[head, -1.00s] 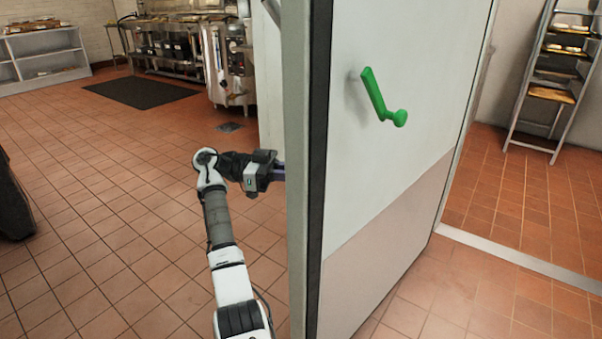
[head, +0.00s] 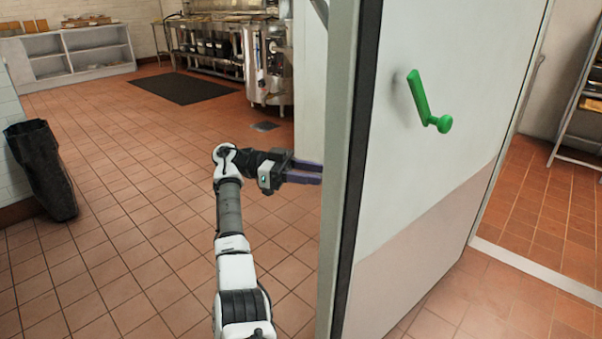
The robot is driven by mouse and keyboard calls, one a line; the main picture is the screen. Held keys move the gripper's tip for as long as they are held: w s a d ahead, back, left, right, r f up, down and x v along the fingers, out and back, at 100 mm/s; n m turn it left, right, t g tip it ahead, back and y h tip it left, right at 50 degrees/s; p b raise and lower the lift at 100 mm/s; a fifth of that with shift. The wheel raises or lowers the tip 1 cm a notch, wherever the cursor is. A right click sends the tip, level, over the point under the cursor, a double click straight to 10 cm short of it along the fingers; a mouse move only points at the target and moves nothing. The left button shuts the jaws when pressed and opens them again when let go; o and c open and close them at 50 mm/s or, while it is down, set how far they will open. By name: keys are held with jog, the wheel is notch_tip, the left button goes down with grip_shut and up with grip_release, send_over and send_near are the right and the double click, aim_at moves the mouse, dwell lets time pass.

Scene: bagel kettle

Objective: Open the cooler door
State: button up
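The cooler door (head: 440,50) stands open and fills the right half of the head view. Its wide pale face is toward me, with a lighter upper part and a pinkish lower part. Its thick grey edge (head: 345,150) runs top to bottom near the middle. A green handle (head: 428,102) is fixed on this face. My gripper (head: 318,172) is left of the door edge, at about mid-height, with its purple fingers pointing right toward the door. A gap shows between the fingers, with nothing seen between them. The door's other face is hidden.
A wheeled-looking rack (head: 580,115) stands in the space at right, beyond a metal floor strip (head: 535,270). A dark bin (head: 42,168) is at left. Kitchen equipment (head: 265,65), a black mat (head: 188,87) and shelves (head: 80,55) are at the back. The tiled floor left of my arm is clear.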

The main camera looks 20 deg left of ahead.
jog(key=shift+s+a, duration=0.1)
jog(key=shift+a, duration=1.4)
jog(key=shift+c, duration=0.5)
